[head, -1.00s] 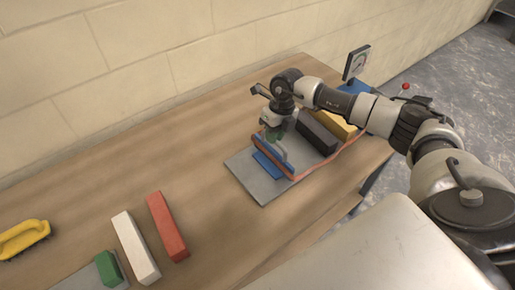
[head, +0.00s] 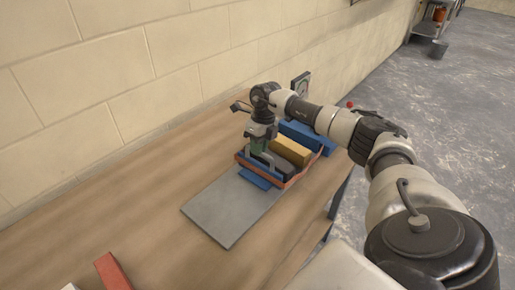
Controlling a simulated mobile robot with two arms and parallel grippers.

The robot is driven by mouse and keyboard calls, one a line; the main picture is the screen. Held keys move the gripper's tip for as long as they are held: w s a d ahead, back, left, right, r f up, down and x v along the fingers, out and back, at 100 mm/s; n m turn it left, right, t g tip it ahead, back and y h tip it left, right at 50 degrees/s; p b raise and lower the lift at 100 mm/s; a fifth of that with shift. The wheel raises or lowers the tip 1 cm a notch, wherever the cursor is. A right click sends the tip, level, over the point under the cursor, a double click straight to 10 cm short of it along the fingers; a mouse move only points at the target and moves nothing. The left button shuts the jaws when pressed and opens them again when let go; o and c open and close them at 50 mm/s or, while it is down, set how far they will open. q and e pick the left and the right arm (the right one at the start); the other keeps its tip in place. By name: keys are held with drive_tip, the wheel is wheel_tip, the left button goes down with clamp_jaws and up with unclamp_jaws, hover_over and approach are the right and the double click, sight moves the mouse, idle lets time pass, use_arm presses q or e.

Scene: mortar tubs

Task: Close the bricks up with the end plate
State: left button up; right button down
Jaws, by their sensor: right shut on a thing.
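The blue end plate (head: 248,164) stands across the grey base plate (head: 228,208), with a blue foot on its near side. My right gripper (head: 259,146) is above it and shut on its upper part; the fingers hide most of the grip. A dark brick (head: 277,166) lies just behind the end plate, and a yellow brick (head: 291,151) lies beyond it. I cannot tell whether the plate touches the dark brick. A blue block (head: 305,136) stands at the far end of the row. My left gripper is out of view.
An orange-red strip (head: 296,178) runs along the end plate and the row's right side. A gauge (head: 300,86) stands behind the row. A red brick (head: 112,271) lies at the lower left. The near base plate is bare. The wall borders the table's back.

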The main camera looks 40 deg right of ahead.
drive_tip(key=c, duration=1.1)
unclamp_jaws()
drive_tip(key=shift+r, duration=0.1)
drive_tip(key=r, duration=0.3)
drive_tip(key=d+r+b, duration=0.1)
drive_tip(key=r, duration=0.3)
drive_tip(key=d+r, duration=0.1)
drive_tip(key=r, duration=0.2)
drive_tip(key=shift+w+r, duration=0.15)
drive_tip(key=shift+r, duration=0.05)
